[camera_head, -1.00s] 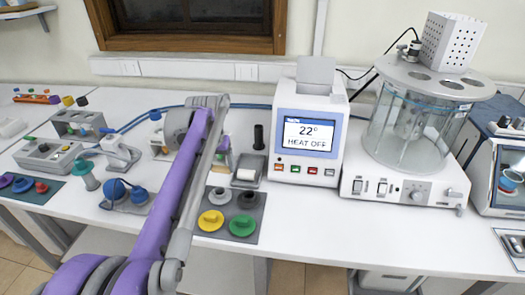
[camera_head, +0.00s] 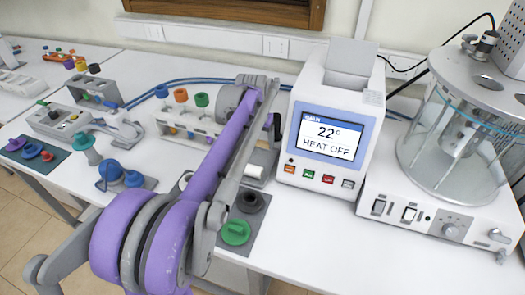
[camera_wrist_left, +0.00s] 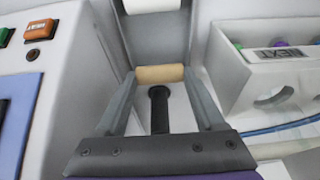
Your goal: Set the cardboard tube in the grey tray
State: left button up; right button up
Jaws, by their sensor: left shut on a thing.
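The tan cardboard tube (camera_wrist_left: 160,73) lies crosswise between the fingertips of my left gripper (camera_wrist_left: 160,80), which is shut on its two ends in the left wrist view. The grey tray (camera_wrist_left: 157,38) is just beyond the tube there, with a white roll (camera_wrist_left: 150,5) at its far part. I cannot tell how high the tube is above the bench. In the head view the grey tray (camera_head: 262,182) with the white roll (camera_head: 254,171) stands left of the heater, partly behind my left arm. The left gripper's fingers and the tube are hidden there. My right gripper is not in view.
A black upright cylinder (camera_wrist_left: 159,110) stands near the tray. The heater box (camera_head: 330,130) is close on the right. A rack with coloured caps (camera_head: 185,122) stands left of my arm. A mat with green (camera_head: 236,233) and black pieces lies in front.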

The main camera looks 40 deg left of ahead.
aim_at(260, 146)
pick_arm(q)
jog(key=shift+s+d+x, duration=0.1)
jog(key=shift+s+x, duration=0.05)
jog(key=shift+x, duration=0.65)
jog(key=shift+s+d+x, duration=0.1)
jog(key=shift+s+x, duration=0.1)
jog(key=shift+x, duration=0.6)
jog(key=shift+s+x, duration=0.15)
jog(key=shift+x, duration=0.65)
jog(key=shift+f, duration=0.3)
jog(key=o, duration=1)
jog(key=v, duration=1.2)
jog(key=shift+r+p, duration=0.2)
jog(key=shift+p, duration=0.1)
